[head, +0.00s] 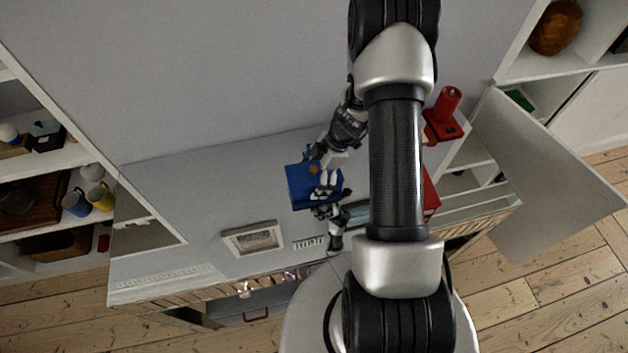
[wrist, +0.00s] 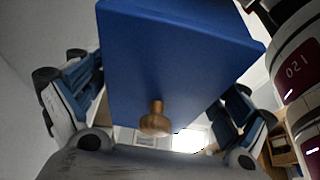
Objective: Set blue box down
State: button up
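The blue box (head: 298,186) is over the grey cabinet top (head: 200,185) in the head view, left of my arm. It has a round wooden knob, which faces the camera in the wrist view, where the box (wrist: 180,60) fills the upper middle. My gripper (head: 325,190) is at the box's right side in the head view. I cannot tell whether the box's underside touches the cabinet top.
A picture frame (head: 253,239) and a small white lettered piece (head: 310,242) stand near the cabinet's front edge. A red object (head: 445,115) is at the right. A cabinet door (head: 545,175) hangs open at right. The cabinet top left of the box is clear.

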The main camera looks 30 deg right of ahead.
jog(key=c, duration=1.5)
jog(key=shift+o, duration=0.2)
notch_tip(320, 180, up, 20)
jog(key=p, duration=0.4)
